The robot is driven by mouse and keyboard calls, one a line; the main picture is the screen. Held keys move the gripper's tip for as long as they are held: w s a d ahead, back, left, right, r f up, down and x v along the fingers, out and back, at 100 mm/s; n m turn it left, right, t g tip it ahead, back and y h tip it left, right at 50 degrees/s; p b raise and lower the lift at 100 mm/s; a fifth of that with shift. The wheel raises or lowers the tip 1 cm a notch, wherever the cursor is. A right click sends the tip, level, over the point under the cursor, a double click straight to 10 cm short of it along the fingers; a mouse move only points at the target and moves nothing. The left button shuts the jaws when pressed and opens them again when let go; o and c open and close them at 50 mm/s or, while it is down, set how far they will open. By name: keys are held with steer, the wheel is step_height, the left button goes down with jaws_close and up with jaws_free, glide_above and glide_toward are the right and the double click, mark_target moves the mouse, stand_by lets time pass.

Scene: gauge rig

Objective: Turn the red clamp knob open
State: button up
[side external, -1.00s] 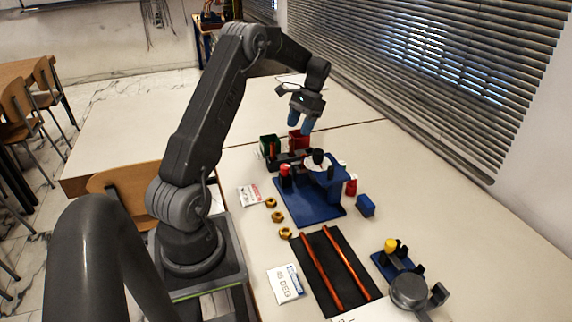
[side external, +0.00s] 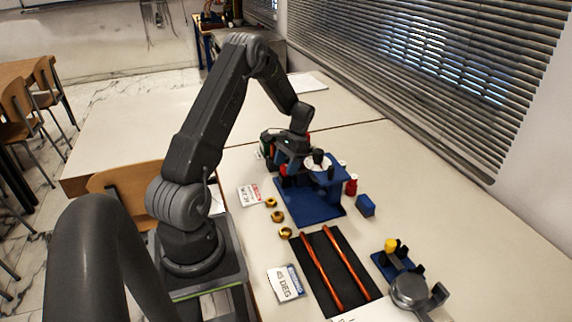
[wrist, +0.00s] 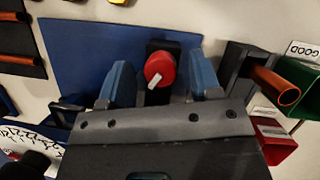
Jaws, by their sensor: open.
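The red clamp knob (wrist: 160,69) is round with a white pointer mark and sits on a black block on the blue base plate (wrist: 75,45). In the wrist view the pointer slants to the lower left. My gripper (wrist: 159,62) is open, with one blue finger on each side of the knob and a visible gap on both sides. In the side view my gripper (side external: 283,160) is low over the left back of the blue rig (side external: 309,212) and hides most of the knob. How deep the fingertips reach beside the knob I cannot tell.
A copper tube (wrist: 276,84) lies in a black holder near a green bin (wrist: 304,88) and a red bin (wrist: 272,143). A white dial (wrist: 30,140) is at lower left. Brass nuts (side external: 277,216), copper tubes on a black mat (side external: 340,250) and a blue block (side external: 365,205) lie around.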

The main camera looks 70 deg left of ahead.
steer(key=shift+c, duration=0.4)
steer(key=c, duration=0.9)
steer(key=shift+o, duration=0.2)
steer(key=shift+n, duration=0.3)
steer(key=shift+n+t+h, duration=0.25)
steer(key=shift+n+h, duration=0.25)
steer(key=shift+n, duration=0.8)
steer(key=shift+n+t+h, duration=0.25)
steer(key=shift+n+h, duration=0.25)
steer(key=shift+n, duration=0.8)
